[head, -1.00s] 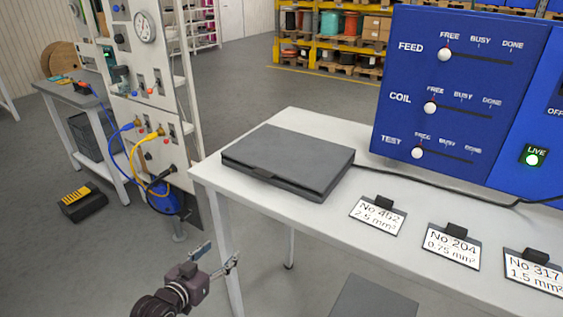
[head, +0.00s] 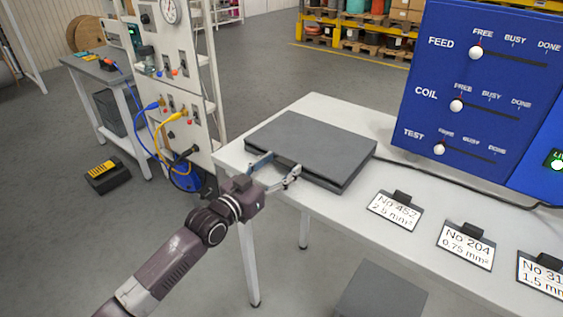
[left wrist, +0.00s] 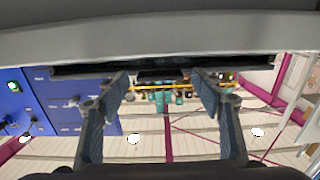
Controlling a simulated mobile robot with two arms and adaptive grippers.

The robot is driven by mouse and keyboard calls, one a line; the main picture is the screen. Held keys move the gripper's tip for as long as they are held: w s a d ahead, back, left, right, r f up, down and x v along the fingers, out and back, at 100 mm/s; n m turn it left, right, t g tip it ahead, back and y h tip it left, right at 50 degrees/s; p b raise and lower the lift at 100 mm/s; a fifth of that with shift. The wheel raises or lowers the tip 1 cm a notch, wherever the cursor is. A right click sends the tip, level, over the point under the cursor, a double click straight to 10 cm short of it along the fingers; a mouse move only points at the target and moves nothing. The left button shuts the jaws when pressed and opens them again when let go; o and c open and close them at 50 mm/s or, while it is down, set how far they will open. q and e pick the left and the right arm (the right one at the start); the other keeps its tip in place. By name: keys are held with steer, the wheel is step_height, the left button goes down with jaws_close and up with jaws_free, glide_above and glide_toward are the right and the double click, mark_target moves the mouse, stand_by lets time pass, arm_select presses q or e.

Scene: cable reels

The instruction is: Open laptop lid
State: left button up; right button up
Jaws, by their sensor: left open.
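The dark grey laptop (head: 315,143) lies flat with its lid closed on the white table (head: 410,240), near the left end. My left gripper (head: 277,168) is open at the laptop's near left edge, its two fingertips spread along the front. In the left wrist view, my left gripper (left wrist: 162,95) shows both fingers apart, with the dark laptop edge (left wrist: 75,70) just past their tips. I cannot tell whether the fingertips touch the laptop. My right gripper is not in view.
A blue panel (head: 480,90) with sliders stands at the back right of the table. Labelled cards, including one reading No 452 (head: 396,208), stand right of the laptop. A black cable (head: 440,180) runs behind them. A test rack (head: 180,90) stands to the left.

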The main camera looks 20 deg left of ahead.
arm_select(q)
steer(key=shift+w+d, duration=0.1)
steer(key=shift+w, duration=0.25)
steer(key=shift+c, duration=0.4)
